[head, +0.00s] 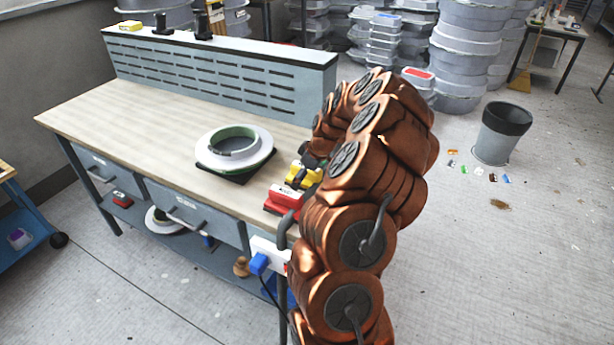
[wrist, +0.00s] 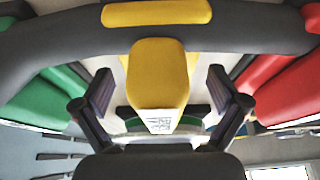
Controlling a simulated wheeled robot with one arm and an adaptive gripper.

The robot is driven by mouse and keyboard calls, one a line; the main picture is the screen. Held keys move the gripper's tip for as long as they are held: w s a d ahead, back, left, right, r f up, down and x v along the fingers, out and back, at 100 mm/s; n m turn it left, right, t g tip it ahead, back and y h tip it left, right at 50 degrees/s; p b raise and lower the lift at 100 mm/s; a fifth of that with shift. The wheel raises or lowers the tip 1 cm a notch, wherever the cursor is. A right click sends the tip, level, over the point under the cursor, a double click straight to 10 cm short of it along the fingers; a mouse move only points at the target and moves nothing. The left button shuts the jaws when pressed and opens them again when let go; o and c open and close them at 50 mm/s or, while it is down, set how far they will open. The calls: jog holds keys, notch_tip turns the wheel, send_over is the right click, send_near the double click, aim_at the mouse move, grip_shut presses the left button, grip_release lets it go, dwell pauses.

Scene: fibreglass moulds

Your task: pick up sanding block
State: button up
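A yellow block (wrist: 158,75) with a pale, printed lower end is between the fingers of my gripper (wrist: 158,90) in the wrist view; it looks like the sanding block. The fingers are apart, with a visible gap on each side of the block. In the head view a yellow piece (head: 303,174) is at the right end of the workbench, with dark gripper parts at it. My arm hides much of this spot. The underside of the block is hidden.
A red item (head: 284,197) sits close by; red (wrist: 285,90) and green (wrist: 42,105) bodies flank my gripper. A grey curved band (wrist: 60,38) crosses above. A round mould (head: 258,152) lies on the workbench (head: 130,115); bare top is left of it. A bin (head: 497,145) stands right.

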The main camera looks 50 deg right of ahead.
jog(key=c, duration=1.3)
jog(key=shift+o, duration=0.2)
jog(key=shift+r, duration=0.1)
notch_tip(320, 180, up, 10)
jog(key=b, duration=0.3)
